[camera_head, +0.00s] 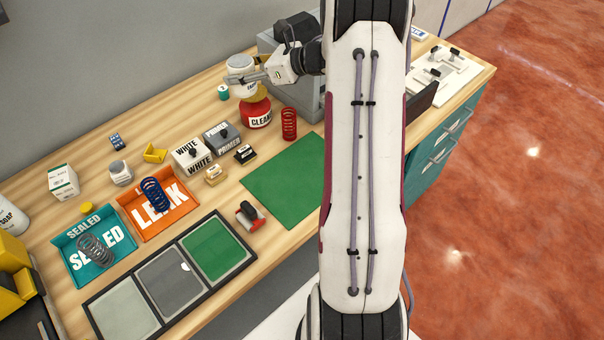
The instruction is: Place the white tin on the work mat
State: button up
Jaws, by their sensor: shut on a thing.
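My gripper (236,78) is at the back of the bench, away from the white tin. It is shut on a white, round-topped thing (241,63) with some yellow, above the red CLEAN container (256,115). I cannot tell whether these two touch.
A red coil (289,124) stands by the mat's back edge. A red-and-black tool (250,215) lies by its left edge. Orange (183,225) and teal (75,262) trays hold coils.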

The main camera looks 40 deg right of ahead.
jog(key=s+d+r+n+y, duration=0.1)
jog(key=s, duration=2.3)
jog(key=shift+f, duration=2.3)
jog(key=shift+f, duration=0.1)
jog(key=shift+f, duration=2.8)
jog(key=shift+f, duration=2.05)
jog(key=shift+f, duration=0.1)
